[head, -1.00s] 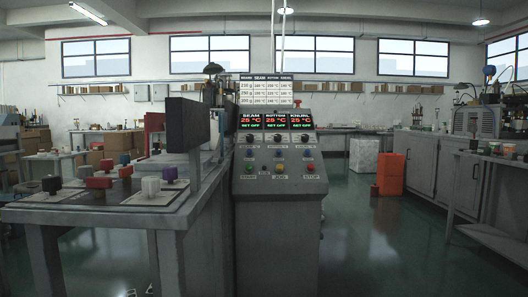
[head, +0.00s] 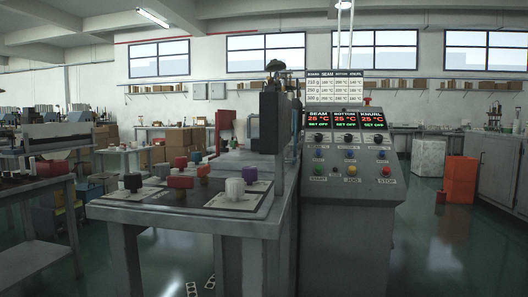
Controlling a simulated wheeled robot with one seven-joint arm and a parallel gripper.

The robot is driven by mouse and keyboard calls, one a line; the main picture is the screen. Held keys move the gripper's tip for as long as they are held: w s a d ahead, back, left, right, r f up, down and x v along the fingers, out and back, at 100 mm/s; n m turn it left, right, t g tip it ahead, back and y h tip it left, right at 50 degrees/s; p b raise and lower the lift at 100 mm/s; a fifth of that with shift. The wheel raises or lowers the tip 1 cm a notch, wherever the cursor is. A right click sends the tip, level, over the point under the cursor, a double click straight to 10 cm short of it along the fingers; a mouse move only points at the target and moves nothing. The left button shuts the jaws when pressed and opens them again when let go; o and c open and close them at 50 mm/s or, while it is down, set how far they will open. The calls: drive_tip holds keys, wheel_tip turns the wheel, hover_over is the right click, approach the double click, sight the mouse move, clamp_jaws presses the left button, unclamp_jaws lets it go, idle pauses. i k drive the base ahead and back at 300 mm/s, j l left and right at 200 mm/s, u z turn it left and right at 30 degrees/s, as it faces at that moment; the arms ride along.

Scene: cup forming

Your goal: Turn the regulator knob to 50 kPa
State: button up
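I cannot make out a regulator knob or a kPa gauge for certain in the head view. The grey control console (head: 345,230) stands right of centre. Its three displays (head: 345,117) read SEAM, BOTTOM and KNURL, each at 25 °C with SET OFF. Small coloured knobs or buttons sit on the sloped panel below, above START, JOG and STOP labels. My gripper is not in view.
A grey bench (head: 180,215) left of the console carries black, red, white and purple pieces on pale plates. A dark upright block (head: 268,132) stands behind them. An orange bin (head: 461,180) is at right. Open green floor (head: 435,250) lies right of the console.

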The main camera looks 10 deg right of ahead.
sight(133, 180)
drive_tip(key=l+u, duration=0.1)
drive_tip(key=u, duration=0.6)
